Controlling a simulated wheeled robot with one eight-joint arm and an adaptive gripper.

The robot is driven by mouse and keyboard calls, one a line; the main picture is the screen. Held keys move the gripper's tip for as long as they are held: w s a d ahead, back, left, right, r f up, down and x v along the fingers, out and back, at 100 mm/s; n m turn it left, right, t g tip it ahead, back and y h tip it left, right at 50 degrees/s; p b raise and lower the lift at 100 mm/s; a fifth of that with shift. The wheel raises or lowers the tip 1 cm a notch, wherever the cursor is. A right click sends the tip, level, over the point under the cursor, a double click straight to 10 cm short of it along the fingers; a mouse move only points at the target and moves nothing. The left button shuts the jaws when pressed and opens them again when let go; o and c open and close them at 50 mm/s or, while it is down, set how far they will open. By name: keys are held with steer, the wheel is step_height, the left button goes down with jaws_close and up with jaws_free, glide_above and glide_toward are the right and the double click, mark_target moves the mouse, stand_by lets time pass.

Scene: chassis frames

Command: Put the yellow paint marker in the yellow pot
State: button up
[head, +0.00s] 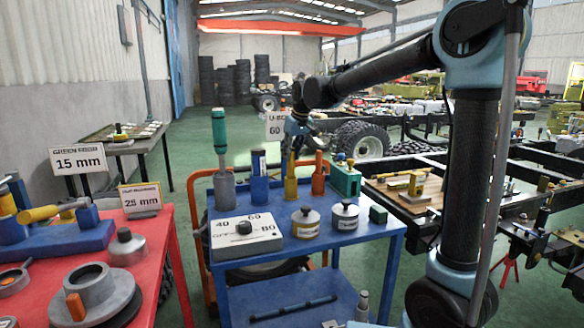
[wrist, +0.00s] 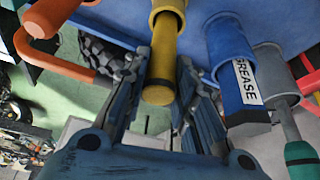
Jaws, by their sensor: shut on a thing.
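The yellow paint marker (head: 291,166) stands upright at the yellow pot (head: 291,190) on the blue cart. My gripper (head: 295,143) is above the pot at the marker's upper end. In the wrist view its two fingers (wrist: 159,78) lie on either side of the marker, shut on it. The marker's lower end is hidden in the pot.
A blue pot with a grease tube (head: 259,178), a grey pot with a green-handled tool (head: 222,170) and an orange pot (head: 318,183) stand close by. A dial box (head: 244,230), two lidded tins (head: 306,222) and a green block (head: 378,214) lie in front.

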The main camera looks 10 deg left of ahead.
mark_target(293, 158)
steer(key=shift+f, duration=2.15)
steer(key=o, duration=1.1)
steer(key=shift+c, duration=0.2)
steer(key=shift+s, duration=0.1)
steer(key=v, duration=1.2)
